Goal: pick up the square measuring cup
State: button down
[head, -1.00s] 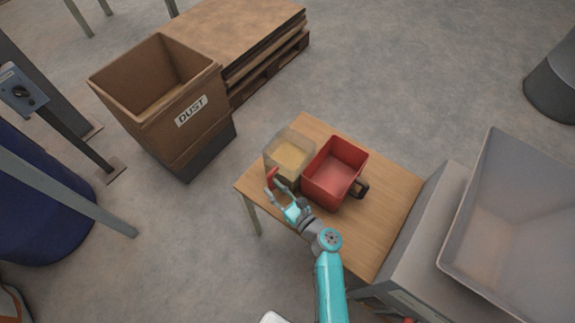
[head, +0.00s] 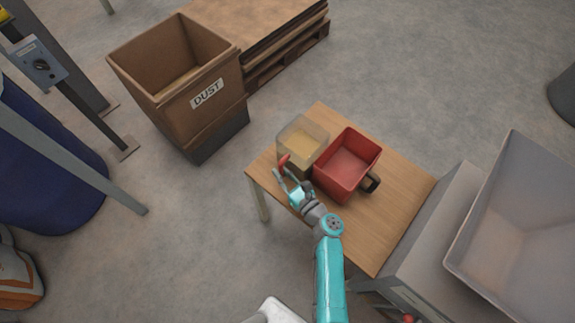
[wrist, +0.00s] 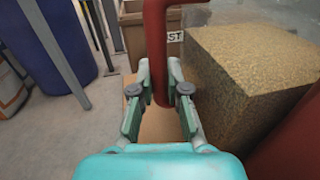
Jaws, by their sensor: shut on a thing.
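The measuring cup (head: 303,144) is a clear, square-sided cup with yellow grain in it and a red handle (head: 283,161). It is upright at the table's far left corner, just left of a red bin. My gripper (head: 288,177) is shut on the red handle, at the cup's near left side. In the wrist view the handle (wrist: 155,55) stands upright between my fingers (wrist: 159,92), with the cup's grainy contents (wrist: 240,75) to the right. The cup's base is hidden, so I cannot tell whether it touches the table.
The red bin (head: 347,165) with a dark handle stands close beside the cup on the wooden table (head: 385,215). A brown DUST bin (head: 180,95) stands on the floor beyond, beside a pallet (head: 285,55). A large grey hopper (head: 515,230) is at the right.

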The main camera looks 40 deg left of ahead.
aim_at(281, 169)
jog(key=shift+r, duration=0.6)
notch_tip(281, 169, up, 2)
jog(key=shift+r, duration=0.1)
jog(key=s+a, duration=0.1)
jog(key=s, duration=1.7)
jog(key=shift+a, duration=0.2)
jog(key=shift+w+r, duration=0.1)
jog(key=shift+r, duration=0.05)
